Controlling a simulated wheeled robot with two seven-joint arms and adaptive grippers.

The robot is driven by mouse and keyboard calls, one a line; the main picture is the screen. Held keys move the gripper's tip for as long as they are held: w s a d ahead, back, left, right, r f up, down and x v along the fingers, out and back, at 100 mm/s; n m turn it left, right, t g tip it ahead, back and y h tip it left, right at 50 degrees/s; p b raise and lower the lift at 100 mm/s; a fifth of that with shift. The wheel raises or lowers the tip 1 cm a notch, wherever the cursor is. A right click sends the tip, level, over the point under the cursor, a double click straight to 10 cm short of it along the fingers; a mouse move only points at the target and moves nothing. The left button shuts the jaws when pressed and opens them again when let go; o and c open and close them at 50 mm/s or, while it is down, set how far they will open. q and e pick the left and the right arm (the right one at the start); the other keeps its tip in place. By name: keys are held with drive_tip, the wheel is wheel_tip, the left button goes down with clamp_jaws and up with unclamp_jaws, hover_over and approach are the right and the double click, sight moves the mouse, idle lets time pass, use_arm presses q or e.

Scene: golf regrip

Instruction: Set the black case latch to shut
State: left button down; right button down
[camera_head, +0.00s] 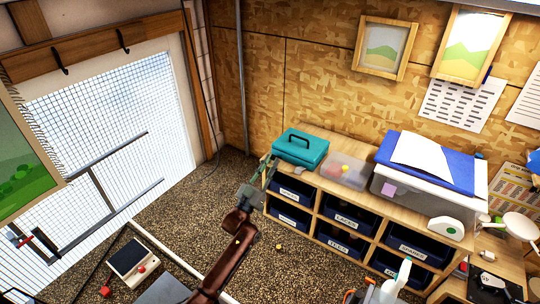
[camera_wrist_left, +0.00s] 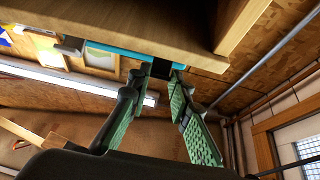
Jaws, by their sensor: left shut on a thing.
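The teal case (camera_head: 301,148) with a dark top handle lies at the left end of the wooden shelf unit's top. In the left wrist view only a thin teal edge of the case (camera_wrist_left: 120,50) shows past the shelf board. The black latch (camera_wrist_left: 161,68) is on that edge; it cannot be made out in the head view. My left gripper (camera_head: 267,170) is at the case's near left side. In the wrist view its green-padded fingers (camera_wrist_left: 163,76) have their tips on either side of the latch, shut on it. The latch's exact angle is unclear.
A clear box (camera_head: 344,170) with small coloured things stands right of the case. Further right is a grey bin (camera_head: 425,195) under a blue folder. Dark labelled drawers (camera_head: 345,211) fill the shelf unit (camera_head: 300,178). The shelf board's underside (camera_wrist_left: 130,22) is close to my left fingers.

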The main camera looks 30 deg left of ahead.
sight(279, 149)
use_arm(q)
drive_tip(key=g+p, duration=0.1)
drive_tip(key=p, duration=0.1)
drive_tip(key=r+g+p, duration=0.1)
drive_tip(key=p, duration=0.2)
drive_tip(key=r+g+p, duration=0.1)
drive_tip(key=p, duration=0.1)
drive_tip(key=shift+w+r+g, duration=0.2)
drive_tip(key=shift+w+g, duration=0.1)
drive_tip(key=shift+g, duration=0.1)
drive_tip(key=shift+w+d+r+g+y+p, duration=0.1)
drive_tip(key=shift+w+r+g+y+p, duration=0.2)
drive_tip(key=shift+g+p, duration=0.3)
drive_tip(key=shift+w+r+g+y, duration=0.15)
drive_tip(key=shift+w+r+g, duration=0.15)
drive_tip(key=shift+g, duration=0.65)
drive_tip(key=shift+w+r+g+y, duration=0.2)
drive_tip(key=shift+w+g, duration=0.1)
drive_tip(key=shift+g, duration=0.65)
drive_tip(key=c, duration=1.8)
unclamp_jaws()
drive_tip(key=shift+w, duration=0.1)
drive_tip(key=shift+o, duration=0.2)
